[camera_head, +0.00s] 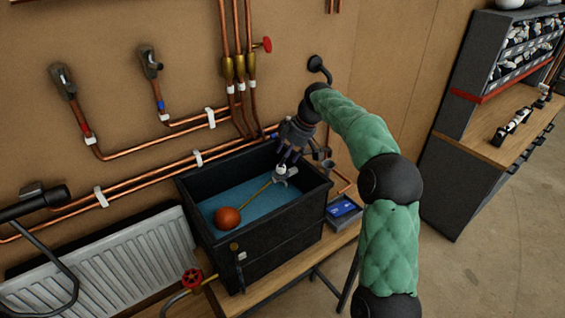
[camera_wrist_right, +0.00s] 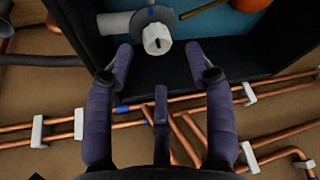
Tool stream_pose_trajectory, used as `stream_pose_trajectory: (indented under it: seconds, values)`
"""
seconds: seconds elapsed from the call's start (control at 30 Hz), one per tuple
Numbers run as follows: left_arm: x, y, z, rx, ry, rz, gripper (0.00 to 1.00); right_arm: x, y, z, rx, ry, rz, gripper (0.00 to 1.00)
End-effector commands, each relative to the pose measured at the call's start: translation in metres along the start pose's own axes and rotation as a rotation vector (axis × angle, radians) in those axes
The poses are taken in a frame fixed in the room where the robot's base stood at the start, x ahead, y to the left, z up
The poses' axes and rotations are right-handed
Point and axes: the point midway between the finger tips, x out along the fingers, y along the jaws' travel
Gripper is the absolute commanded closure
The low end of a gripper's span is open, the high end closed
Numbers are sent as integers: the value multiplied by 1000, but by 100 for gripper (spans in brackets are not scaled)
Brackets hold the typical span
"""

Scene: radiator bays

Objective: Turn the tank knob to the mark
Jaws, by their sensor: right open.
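The black tank (camera_head: 262,247) holds blue water, with an orange float ball (camera_head: 227,217) on a brass rod. A white knob (camera_head: 282,170) sits at the tank's back wall, at the rod's upper end. In the right wrist view the white knob (camera_wrist_right: 157,39) stands in front of a grey disc (camera_wrist_right: 160,14), with a small dark slot on its face. My right gripper (camera_head: 287,158) is open. Its fingertips (camera_wrist_right: 161,56) are spread either side, just short of the knob.
Copper pipes (camera_head: 150,186) run along the wall behind the tank. A white radiator (camera_head: 120,264) stands left, with a red valve wheel (camera_head: 193,278) beside the tank. A blue-screened device (camera_head: 343,209) lies right of it. Open floor (camera_head: 490,250) lies at far right.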

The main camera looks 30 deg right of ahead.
Motion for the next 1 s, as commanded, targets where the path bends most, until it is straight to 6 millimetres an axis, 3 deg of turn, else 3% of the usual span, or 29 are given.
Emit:
stream_pose_trajectory:
  seconds: [0.2,0.4,0.6,1.0]
  values:
    - [0,0,0,0,0,0,60,-44,0,-2,-1,2,3,46]
    - [0,0,0,0,0,0,60,-68,0,-3,-2,2,3,46]
    - [0,0,0,0,0,0,60,-76,-1,-3,-2,2,1,46]
    - [1,0,0,0,0,0,60,-73,-8,-9,-3,0,-1,46]
